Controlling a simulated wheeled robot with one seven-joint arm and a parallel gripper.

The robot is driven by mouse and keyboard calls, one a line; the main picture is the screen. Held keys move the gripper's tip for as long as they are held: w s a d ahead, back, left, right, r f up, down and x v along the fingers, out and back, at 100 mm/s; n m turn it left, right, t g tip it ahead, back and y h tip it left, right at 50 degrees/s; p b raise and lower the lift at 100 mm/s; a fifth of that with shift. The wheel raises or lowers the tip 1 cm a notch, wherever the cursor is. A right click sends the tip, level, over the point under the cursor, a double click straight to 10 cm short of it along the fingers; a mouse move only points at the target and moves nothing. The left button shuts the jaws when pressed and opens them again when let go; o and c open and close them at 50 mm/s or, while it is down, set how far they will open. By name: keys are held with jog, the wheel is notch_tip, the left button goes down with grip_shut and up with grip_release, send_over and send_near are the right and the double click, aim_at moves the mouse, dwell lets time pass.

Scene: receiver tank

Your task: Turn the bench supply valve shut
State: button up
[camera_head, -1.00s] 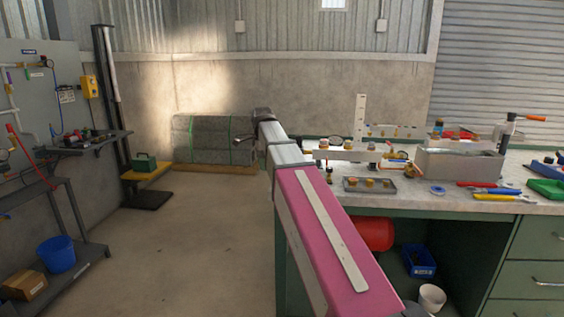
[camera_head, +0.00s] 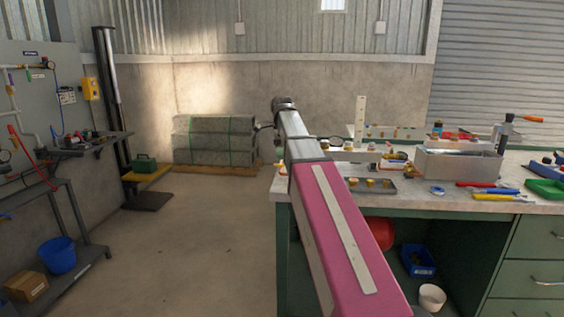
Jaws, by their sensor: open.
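My arm reaches forward over the left end of the green workbench (camera_head: 300,197). My gripper (camera_head: 263,126) shows only as a small dark part at the arm's far end, left of the bench; its jaws are open and nothing shows between them. A manifold block with a round gauge (camera_head: 331,142) stands on the bench just right of my arm, and brass fittings (camera_head: 395,155) sit at its right end. I cannot tell which fitting is the bench supply valve; my arm hides part of this area.
A tray of brass parts (camera_head: 373,185), a grey toolbox (camera_head: 457,165) and pliers (camera_head: 495,195) lie on the bench. A red tank (camera_head: 379,233) is underneath. Wrapped bales (camera_head: 214,140) stand at the back wall. The floor left of the bench is clear.

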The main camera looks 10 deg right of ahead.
jog(key=shift+f, duration=1.8)
grip_shut()
